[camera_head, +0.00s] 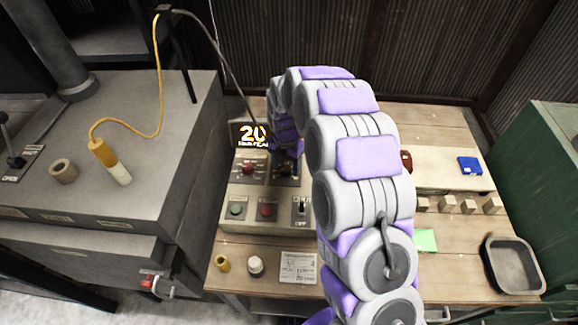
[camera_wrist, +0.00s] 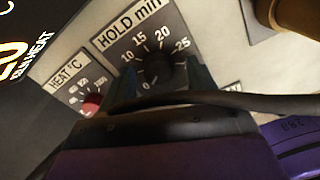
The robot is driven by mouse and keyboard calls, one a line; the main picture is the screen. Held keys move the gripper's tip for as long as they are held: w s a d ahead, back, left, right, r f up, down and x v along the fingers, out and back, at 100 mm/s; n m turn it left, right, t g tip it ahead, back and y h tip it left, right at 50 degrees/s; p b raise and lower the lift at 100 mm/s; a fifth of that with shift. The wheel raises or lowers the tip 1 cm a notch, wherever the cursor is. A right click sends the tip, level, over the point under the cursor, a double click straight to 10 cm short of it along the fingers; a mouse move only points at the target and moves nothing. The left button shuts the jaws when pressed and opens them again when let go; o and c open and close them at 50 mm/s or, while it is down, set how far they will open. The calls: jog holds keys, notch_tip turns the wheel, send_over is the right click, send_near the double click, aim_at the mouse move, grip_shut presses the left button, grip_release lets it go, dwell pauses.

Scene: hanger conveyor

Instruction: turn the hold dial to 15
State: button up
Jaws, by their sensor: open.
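The hold dial (camera_wrist: 160,68) is a black knob under the label HOLD min, with marks including 0, 10, 15, 20 and 25. Its pointer is too dark to read. My gripper (camera_wrist: 160,84) is open, with one dark finger on each side of the knob; I cannot tell whether they touch it. In the head view my gripper (camera_head: 288,160) is over the right part of the control box (camera_head: 235,191), and it and the arm largely hide the dial. The lit display (camera_head: 252,134) shows 20 with small text below.
The red heat dial (camera_wrist: 92,104) sits close left of my gripper. Below are a green button (camera_head: 236,210), a red button (camera_head: 267,211) and a switch (camera_head: 301,207). A dark cable crosses in front of my fingers in the wrist view.

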jog(key=shift+a+f, duration=0.3)
jog(key=shift+a, duration=0.25)
jog(key=shift+a+f, duration=0.25)
jog(key=shift+a, duration=0.3)
jog(key=shift+d+r, duration=0.1)
jog(key=shift+d, duration=1.3)
jog(key=shift+c, duration=0.8)
jog(key=shift+d, duration=0.1)
jog(key=shift+c, duration=1.4)
jog(key=shift+s+a, duration=0.1)
jog(key=shift+a, duration=0.7)
jog(key=c, duration=0.3)
jog(key=shift+a, duration=0.1)
jog(key=shift+c, duration=0.8)
jog(key=shift+d, duration=0.3)
jog(key=shift+c, duration=0.7)
